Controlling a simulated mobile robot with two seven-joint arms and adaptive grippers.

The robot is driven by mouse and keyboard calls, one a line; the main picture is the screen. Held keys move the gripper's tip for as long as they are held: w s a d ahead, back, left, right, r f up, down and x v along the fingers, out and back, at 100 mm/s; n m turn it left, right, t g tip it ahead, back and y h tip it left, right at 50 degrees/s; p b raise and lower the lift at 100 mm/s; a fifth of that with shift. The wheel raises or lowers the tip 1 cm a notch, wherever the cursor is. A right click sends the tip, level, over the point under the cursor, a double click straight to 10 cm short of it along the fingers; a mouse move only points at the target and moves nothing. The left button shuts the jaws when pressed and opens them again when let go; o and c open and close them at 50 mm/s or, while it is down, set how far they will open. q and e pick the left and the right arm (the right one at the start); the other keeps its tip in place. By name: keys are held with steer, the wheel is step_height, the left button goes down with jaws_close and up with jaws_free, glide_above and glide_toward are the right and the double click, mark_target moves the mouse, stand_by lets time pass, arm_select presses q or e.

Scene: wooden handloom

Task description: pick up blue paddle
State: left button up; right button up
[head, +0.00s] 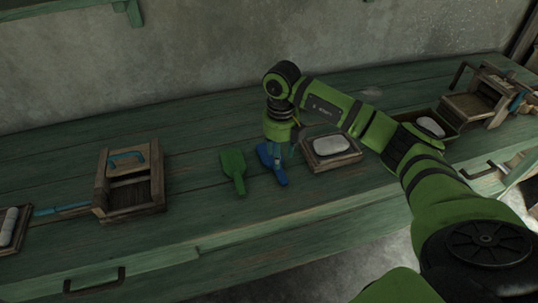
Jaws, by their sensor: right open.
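The blue paddle (281,177) lies on the green wooden bench, just right of the green paddle (233,167). Its handle points toward the bench's front edge. My right gripper (279,153) points down over the blue paddle and hides part of it. The gripper is open. I cannot tell whether its fingers touch the paddle. My left gripper does not show.
A wooden tray with a pale block (332,145) sits close to the right of my gripper. A wooden box with a blue handle (128,183) stands left. Another block (431,126) and a wooden frame (483,97) are farther right. The wall (210,60) is behind.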

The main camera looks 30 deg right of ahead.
mark_target(279, 172)
steer(key=f, duration=0.2)
steer(key=f+p, duration=0.1)
steer(key=f, duration=0.1)
steer(key=f+p, duration=0.1)
steer(key=f, duration=0.1)
steer(key=shift+s+a+f, duration=0.15)
steer(key=shift+s, duration=0.2)
steer(key=shift+f, duration=0.15)
steer(key=c, duration=0.9)
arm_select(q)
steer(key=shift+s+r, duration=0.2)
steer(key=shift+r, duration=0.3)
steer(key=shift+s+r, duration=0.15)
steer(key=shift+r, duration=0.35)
arm_select(e)
steer(key=shift+o, duration=0.2)
steer(key=shift+w, duration=0.1)
